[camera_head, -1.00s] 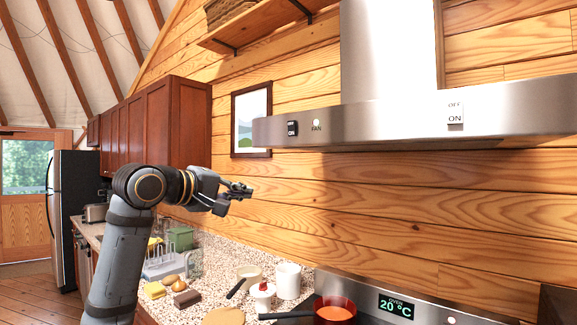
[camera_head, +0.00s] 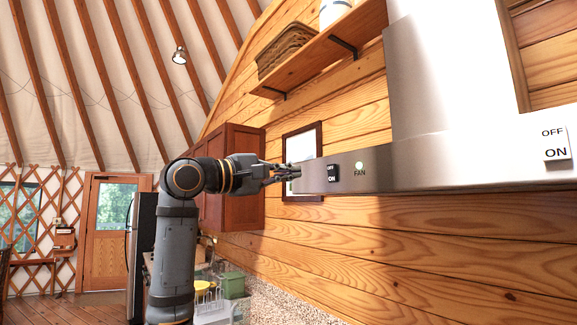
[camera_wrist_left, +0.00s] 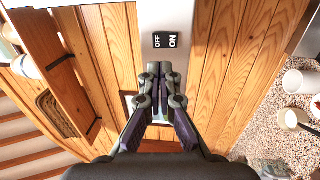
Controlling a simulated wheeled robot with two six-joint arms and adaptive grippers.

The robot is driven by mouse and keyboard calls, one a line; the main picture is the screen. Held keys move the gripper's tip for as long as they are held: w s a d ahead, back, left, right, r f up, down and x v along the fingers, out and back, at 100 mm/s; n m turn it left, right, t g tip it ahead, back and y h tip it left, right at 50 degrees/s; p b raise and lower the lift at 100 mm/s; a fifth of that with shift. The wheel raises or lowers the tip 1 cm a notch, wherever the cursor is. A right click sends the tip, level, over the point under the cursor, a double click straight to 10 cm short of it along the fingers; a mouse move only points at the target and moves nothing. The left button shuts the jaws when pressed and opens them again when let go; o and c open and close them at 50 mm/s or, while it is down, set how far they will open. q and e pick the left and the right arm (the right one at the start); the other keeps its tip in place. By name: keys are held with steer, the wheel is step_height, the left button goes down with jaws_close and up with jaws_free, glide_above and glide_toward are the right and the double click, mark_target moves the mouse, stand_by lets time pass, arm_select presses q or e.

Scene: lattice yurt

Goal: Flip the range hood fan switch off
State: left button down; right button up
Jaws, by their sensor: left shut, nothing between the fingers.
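The range hood (camera_head: 440,162) is a steel canopy on the right in the head view. Its black fan switch (camera_head: 333,173), marked OFF above and ON below, sits near the left end of its front face. A small lit lamp with the label FAN (camera_head: 359,170) is just right of it. The black switch also shows in the wrist view (camera_wrist_left: 165,40), beyond my fingertips. My left gripper (camera_head: 294,172) is shut and empty, a little left of the switch, at about its height. It looks apart from the switch in the wrist view. My right gripper is not in view.
A white OFF/ON switch (camera_head: 556,145) is farther right on the hood. A framed picture (camera_head: 302,145) hangs behind my gripper. A wooden shelf (camera_head: 325,50) with a basket is above. Wall cabinets (camera_head: 232,180) are behind my arm. Pots stand on the counter below (camera_wrist_left: 290,119).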

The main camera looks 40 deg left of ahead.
mark_target(331, 168)
arm_select(q)
steer(key=p+x, duration=0.1)
steer(key=x, duration=0.2)
steer(key=p+x, duration=0.2)
steer(key=x, duration=0.1)
steer(key=p+x, duration=0.2)
steer(key=x, duration=0.1)
steer(key=shift+w+d+r, duration=0.1)
steer(key=shift+w+r, duration=0.05)
steer(key=shift+r, duration=0.15)
steer(key=shift+w+d+f, duration=0.1)
steer(key=shift+w, duration=0.3)
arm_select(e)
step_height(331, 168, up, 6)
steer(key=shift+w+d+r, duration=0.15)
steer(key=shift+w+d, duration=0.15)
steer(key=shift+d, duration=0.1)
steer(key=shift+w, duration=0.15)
